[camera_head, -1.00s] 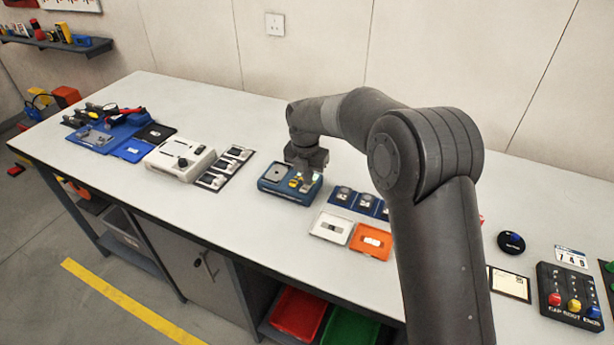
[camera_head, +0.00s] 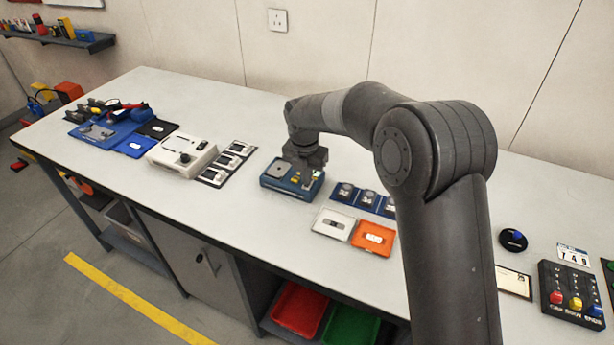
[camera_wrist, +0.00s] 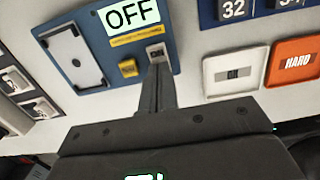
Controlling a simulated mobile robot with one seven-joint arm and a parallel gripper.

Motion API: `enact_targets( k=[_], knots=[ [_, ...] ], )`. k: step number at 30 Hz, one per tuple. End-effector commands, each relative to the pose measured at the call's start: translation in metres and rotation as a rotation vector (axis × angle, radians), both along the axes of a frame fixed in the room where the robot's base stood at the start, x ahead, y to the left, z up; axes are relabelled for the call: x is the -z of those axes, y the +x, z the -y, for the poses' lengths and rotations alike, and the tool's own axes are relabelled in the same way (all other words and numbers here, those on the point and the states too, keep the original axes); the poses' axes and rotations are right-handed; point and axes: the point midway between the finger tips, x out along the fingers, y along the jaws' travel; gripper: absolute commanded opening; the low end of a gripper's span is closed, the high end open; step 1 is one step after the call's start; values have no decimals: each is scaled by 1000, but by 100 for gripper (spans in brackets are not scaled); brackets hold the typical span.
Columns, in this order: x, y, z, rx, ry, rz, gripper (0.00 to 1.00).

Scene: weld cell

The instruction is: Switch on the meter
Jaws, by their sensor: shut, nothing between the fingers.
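The meter (camera_head: 279,170) is a blue box on the bench, with a grey plate on its left part. In the wrist view the meter (camera_wrist: 82,77) has a lit display (camera_wrist: 132,14) reading OFF, a yellow button (camera_wrist: 128,67) and a small pale switch (camera_wrist: 155,51) right of the button. My gripper (camera_head: 307,180) is over the meter's right part in the head view. In the wrist view my gripper (camera_wrist: 159,70) is shut and empty, its fingertips just at the near side of the small switch. I cannot tell whether they touch it. The fingers hide the area below the switch.
A white tray (camera_head: 318,225) and an orange tray (camera_head: 388,245) lie to the meter's right and front. A blue strip of dials (camera_head: 355,202) is to its right. A white device (camera_head: 165,160) and a dark panel of switches (camera_head: 218,178) stand to its left. The bench behind is clear.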

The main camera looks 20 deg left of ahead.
Motion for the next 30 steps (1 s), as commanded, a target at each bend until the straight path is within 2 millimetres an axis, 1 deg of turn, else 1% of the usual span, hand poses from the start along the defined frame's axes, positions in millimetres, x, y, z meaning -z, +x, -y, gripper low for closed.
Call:
enact_targets(
  k=[5,12,15,18,21,24,30],
  knots=[
    [-31,-4,0,0,2,1,0],
    [-86,-12,0,0,3,1,0],
    [-105,-14,0,1,1,0,0],
    [-119,-16,0,0,1,-1,0],
    [-128,-17,0,0,0,-1,0],
    [-133,-18,0,0,-1,-1,0],
    [-133,-18,0,0,-1,-2,0]
  ],
)
